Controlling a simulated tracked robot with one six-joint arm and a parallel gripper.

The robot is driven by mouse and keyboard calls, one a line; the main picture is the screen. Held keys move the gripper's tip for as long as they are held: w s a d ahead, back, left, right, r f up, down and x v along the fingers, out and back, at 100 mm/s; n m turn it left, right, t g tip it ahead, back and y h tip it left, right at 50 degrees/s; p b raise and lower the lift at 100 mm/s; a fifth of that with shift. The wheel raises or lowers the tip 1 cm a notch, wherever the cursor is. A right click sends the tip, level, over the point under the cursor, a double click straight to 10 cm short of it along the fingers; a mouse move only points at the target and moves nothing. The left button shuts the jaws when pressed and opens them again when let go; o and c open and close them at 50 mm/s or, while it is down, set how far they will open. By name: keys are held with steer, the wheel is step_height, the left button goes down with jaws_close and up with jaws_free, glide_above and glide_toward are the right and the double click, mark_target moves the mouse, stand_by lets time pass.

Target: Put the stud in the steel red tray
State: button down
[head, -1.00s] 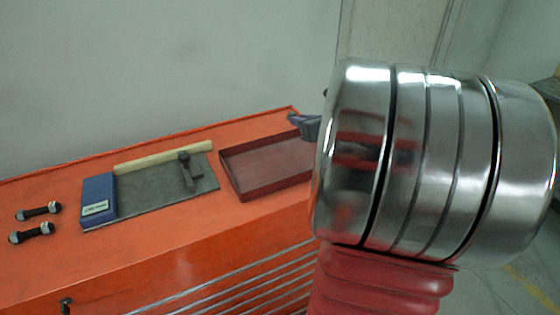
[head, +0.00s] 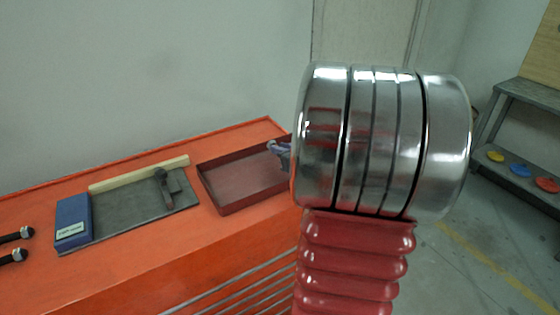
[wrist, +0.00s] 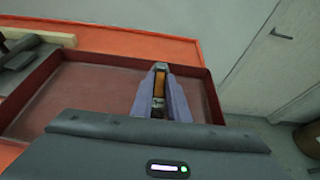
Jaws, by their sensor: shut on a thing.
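The red steel tray (head: 238,207) lies on the orange bench top, open and shallow. It also fills much of the wrist view (wrist: 85,95). My gripper (head: 281,149) is at the tray's right side in the head view, partly hidden by my arm. In the wrist view my gripper (wrist: 160,88) reaches over the tray's right part, its fingers shut on a narrow thing. Only a grey end (wrist: 160,67) shows beyond the fingertips; it looks like a stud, but most is hidden. Two other dark studs with pale nuts, an upper stud (head: 14,236) and a lower stud (head: 12,257), lie at the far left.
Left of the tray is a grey plate (head: 125,218) with a blue box (head: 72,222), a pale wooden bar (head: 140,174) and a dark tool (head: 164,187). A wall stands behind the bench. A shelf (head: 525,185) with coloured discs is at far right.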

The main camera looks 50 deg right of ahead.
steer(key=shift+f, duration=1.85)
steer(key=c, duration=1.7)
jaws_free()
steer(key=shift+f, duration=0.1)
steer(key=shift+s, duration=0.1)
steer(key=v, duration=1)
steer(key=shift+s, duration=0.2)
steer(key=shift+v, duration=0.8)
steer(key=shift+w+a, duration=0.1)
